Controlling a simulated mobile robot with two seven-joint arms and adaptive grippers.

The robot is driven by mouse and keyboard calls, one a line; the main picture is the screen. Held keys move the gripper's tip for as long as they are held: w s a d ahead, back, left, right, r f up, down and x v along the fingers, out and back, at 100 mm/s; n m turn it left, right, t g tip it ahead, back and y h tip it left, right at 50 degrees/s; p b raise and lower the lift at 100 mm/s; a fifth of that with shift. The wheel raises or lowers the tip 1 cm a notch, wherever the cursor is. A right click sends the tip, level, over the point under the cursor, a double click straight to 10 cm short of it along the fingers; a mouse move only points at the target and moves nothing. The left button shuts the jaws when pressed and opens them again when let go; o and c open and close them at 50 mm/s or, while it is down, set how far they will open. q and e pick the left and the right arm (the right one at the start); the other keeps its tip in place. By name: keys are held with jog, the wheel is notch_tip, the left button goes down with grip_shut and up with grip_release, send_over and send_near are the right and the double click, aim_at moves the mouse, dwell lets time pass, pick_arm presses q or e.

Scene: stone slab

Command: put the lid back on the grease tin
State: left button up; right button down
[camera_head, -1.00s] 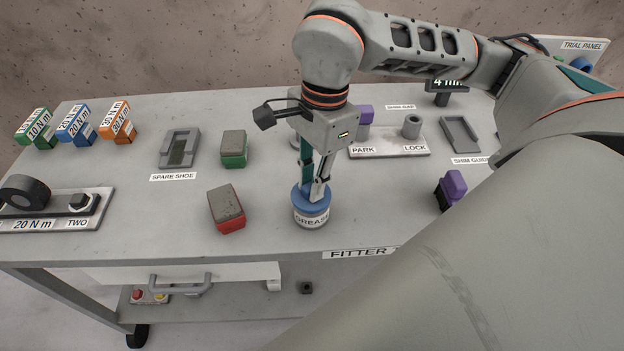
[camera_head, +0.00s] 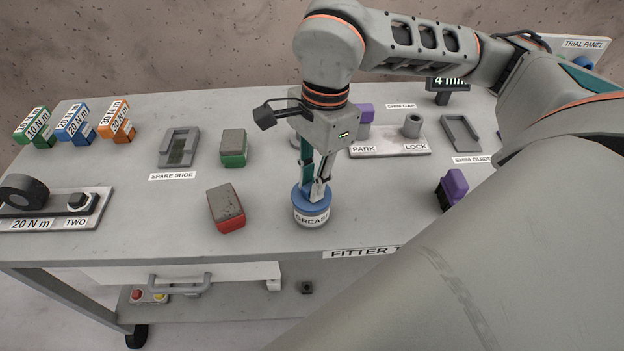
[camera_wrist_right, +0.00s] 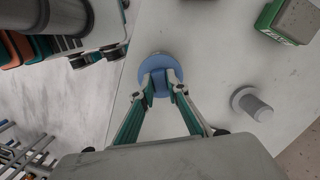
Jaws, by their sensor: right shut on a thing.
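The grease tin (camera_head: 311,215) stands upright on the bench, white with a "GREASE" label. Its blue lid (camera_head: 301,198) sits on the top of the tin and looks level; whether it is fully seated I cannot tell. My right gripper (camera_head: 315,188) points down from above and is shut on the lid's upper part. In the right wrist view the blue lid (camera_wrist_right: 159,76) lies between the fingertips of my right gripper (camera_wrist_right: 160,86), and the tin is hidden beneath it. My left gripper is not in view.
A red block (camera_head: 227,209) and a green block (camera_head: 233,148) lie left of the tin. A purple block (camera_head: 453,187) lies to the right. The bench's front edge is close to the tin.

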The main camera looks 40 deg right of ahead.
jog(key=c, duration=1.9)
grip_release()
jog(key=o, duration=0.5)
jog(key=shift+r, duration=0.15)
jog(key=shift+r+p, duration=2.15)
jog(key=shift+r, duration=1.25)
grip_shut()
